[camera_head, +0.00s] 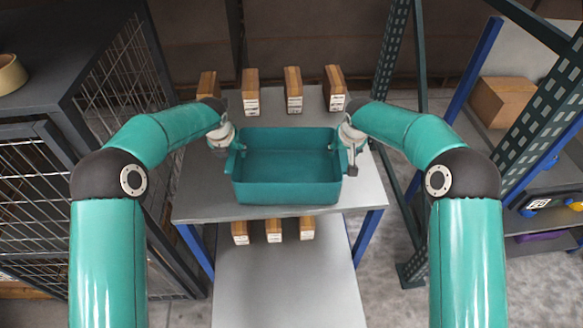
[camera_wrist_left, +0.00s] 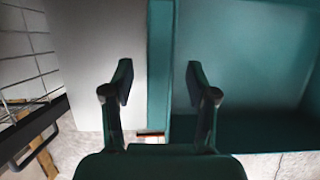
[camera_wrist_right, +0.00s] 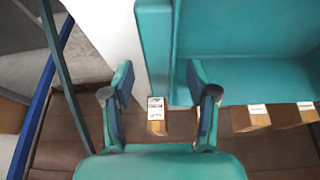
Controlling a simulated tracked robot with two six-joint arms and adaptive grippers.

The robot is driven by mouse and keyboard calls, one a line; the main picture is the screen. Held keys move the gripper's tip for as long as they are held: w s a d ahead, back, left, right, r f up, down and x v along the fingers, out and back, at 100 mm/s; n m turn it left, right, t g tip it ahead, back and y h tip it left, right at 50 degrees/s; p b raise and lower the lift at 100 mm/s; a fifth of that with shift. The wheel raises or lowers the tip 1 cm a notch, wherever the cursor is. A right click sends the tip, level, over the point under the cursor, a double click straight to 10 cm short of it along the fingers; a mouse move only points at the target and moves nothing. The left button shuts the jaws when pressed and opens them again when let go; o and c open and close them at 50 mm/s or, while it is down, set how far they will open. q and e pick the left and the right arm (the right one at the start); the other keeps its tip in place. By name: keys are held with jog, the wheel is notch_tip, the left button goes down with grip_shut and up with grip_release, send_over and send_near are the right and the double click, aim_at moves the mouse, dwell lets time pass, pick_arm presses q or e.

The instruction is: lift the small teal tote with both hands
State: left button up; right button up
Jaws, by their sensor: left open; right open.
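The small teal tote (camera_head: 287,193) stands upright and empty on the grey shelf top. In the head view my left gripper (camera_head: 235,148) is at its left side wall and my right gripper (camera_head: 343,150) is at its right side wall. In the left wrist view my left gripper (camera_wrist_left: 159,80) is open, with the tote's rim (camera_wrist_left: 159,50) running between its fingers. In the right wrist view my right gripper (camera_wrist_right: 159,78) is open, with the tote's rim (camera_wrist_right: 154,40) between its fingers. Whether any finger touches the tote I cannot tell.
Several small brown boxes (camera_head: 293,90) stand behind the tote, and more boxes (camera_head: 276,230) sit below the shelf's front edge (camera_head: 280,211). A dark wire cage (camera_head: 115,75) is at left. Green and blue rack posts (camera_head: 390,50) stand at right.

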pick_arm(q)
jog(key=shift+x, duration=0.9)
pick_arm(e)
jog(key=shift+x, duration=0.9)
pick_arm(q)
grip_shut()
pick_arm(e)
grip_shut()
pick_arm(q)
jog(key=shift+r, duration=0.1)
pick_arm(e)
jog(key=shift+r, duration=0.1)
